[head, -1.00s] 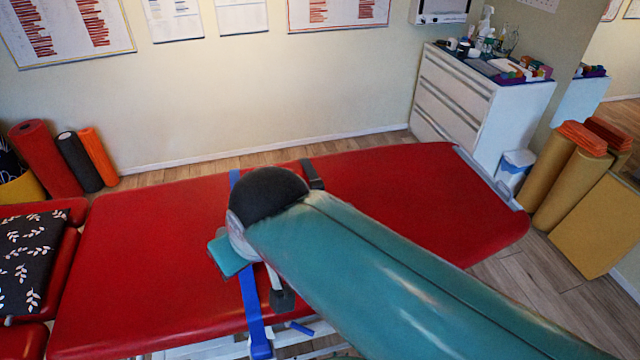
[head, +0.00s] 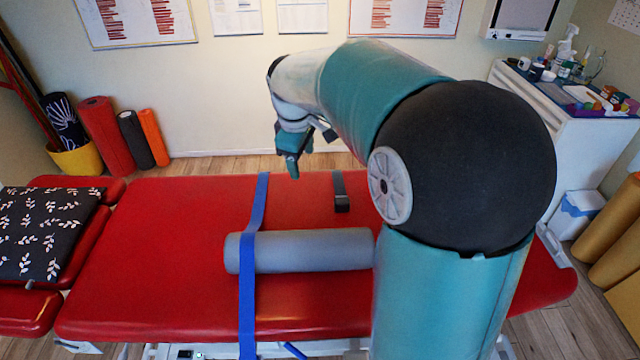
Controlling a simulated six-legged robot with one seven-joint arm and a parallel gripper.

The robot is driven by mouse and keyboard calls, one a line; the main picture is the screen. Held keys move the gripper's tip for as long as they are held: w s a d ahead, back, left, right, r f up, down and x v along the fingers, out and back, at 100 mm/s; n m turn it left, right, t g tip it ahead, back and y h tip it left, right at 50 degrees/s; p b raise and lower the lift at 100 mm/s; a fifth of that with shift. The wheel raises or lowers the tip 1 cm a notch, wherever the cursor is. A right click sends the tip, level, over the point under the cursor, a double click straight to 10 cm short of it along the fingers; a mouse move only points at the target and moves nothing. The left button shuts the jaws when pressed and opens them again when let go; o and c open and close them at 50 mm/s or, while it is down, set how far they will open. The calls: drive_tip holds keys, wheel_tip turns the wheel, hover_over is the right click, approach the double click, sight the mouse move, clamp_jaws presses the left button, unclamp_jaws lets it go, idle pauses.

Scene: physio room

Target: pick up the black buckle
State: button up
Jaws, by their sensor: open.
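The black buckle (head: 342,203) lies on the red treatment table at the near end of a short dark strap (head: 339,183). The strap runs back over the table's far edge. My gripper (head: 291,168) is open and hangs over the far part of the table, fingers pointing down. In the picture it is left of the buckle and a little higher, apart from it. Nothing shows between the fingers, which are small in this view.
A grey roller (head: 310,250) lies across the red table (head: 170,240) in front of the buckle. A blue strap (head: 248,290) crosses over the roller's left end. A patterned dark cushion (head: 40,230) is at left. A white cabinet (head: 575,140) stands at right.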

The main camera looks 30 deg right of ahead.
drive_tip(key=w+d+f+n+g+y, duration=0.1)
drive_tip(key=w+d+f+n, duration=0.2)
drive_tip(key=w+d+f, duration=0.6)
drive_tip(key=n+y, duration=0.2)
approach(342, 200)
drive_tip(key=f, duration=0.4)
drive_tip(key=shift+w+f, duration=0.15)
drive_tip(key=shift+w, duration=0.25)
drive_tip(key=shift+w+a+f, duration=0.1)
drive_tip(key=shift+a+f, duration=0.1)
drive_tip(key=shift+f, duration=0.85)
drive_tip(key=shift+s+a+f, duration=0.1)
drive_tip(key=shift+a+f, duration=0.05)
drive_tip(key=shift+f, duration=0.85)
drive_tip(key=shift+w+a+f, duration=0.1)
drive_tip(key=shift+a+f, duration=0.1)
drive_tip(key=shift+f, duration=0.85)
drive_tip(key=shift+c, duration=0.4)
drive_tip(key=c, duration=1)
